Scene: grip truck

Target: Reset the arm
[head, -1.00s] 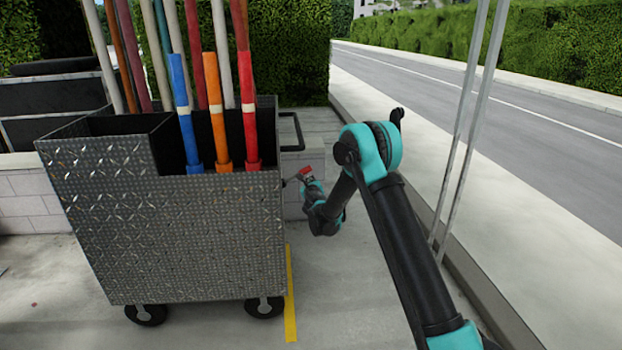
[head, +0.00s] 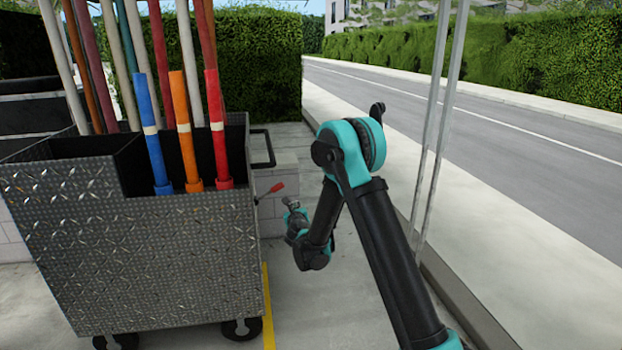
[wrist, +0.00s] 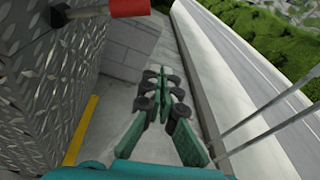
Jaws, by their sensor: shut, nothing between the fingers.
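My gripper (head: 289,204) is to the right of the metal cart (head: 140,260), near its rear corner. In the wrist view my gripper's dark-tipped green fingers (wrist: 164,92) are together, with nothing between them. A red handle (head: 276,187) on a thin lever sticks out from the cart's right side. The handle also shows at the top of the wrist view (wrist: 130,8), apart from the fingers. My arm is bent, with its elbow high and its forearm hanging down.
The cart holds several upright poles, including blue (head: 151,130), orange (head: 184,130) and red (head: 217,130) ones. A low block wall (head: 283,165) stands behind my gripper. Thin metal posts (head: 436,120) rise right of my arm. A hedge (head: 260,60) and a road (head: 480,120) lie beyond.

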